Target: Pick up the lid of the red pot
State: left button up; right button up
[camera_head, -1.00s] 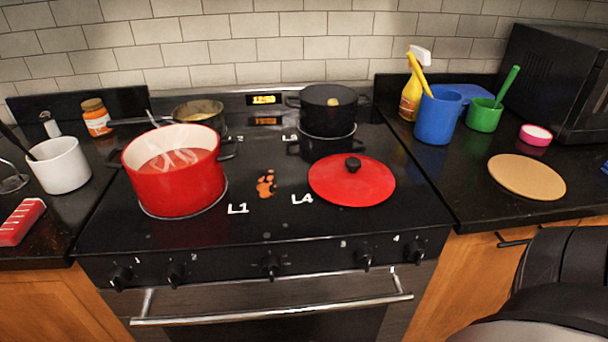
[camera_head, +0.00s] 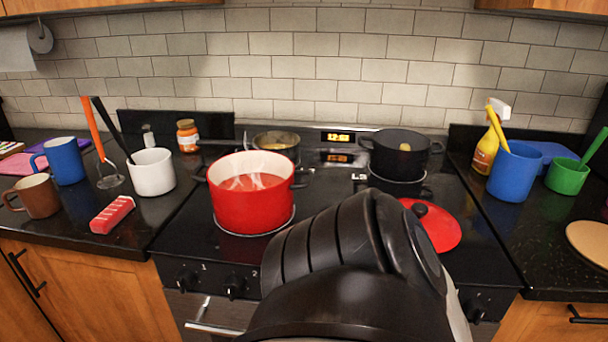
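The red lid (camera_head: 439,229) with a black knob lies flat on the front right of the black stovetop. My arm covers its left and front part. The red pot (camera_head: 252,204) stands uncovered and steaming on the front left burner, left of the lid. A large black and grey link of my arm fills the lower middle of the head view, in front of the stove. Neither of my grippers shows, so I cannot tell where their fingers are relative to the lid.
A black pot (camera_head: 400,159) and a small pan (camera_head: 276,143) stand on the back burners. White cup (camera_head: 152,173), red block (camera_head: 112,215), blue mug (camera_head: 66,161) and brown mug (camera_head: 38,197) stand left. Blue cup (camera_head: 514,173), green cup (camera_head: 566,177) and round board (camera_head: 590,242) are right.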

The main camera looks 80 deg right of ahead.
aim_at(443, 231)
jog(key=k, duration=1.55)
jog(key=z, duration=0.1)
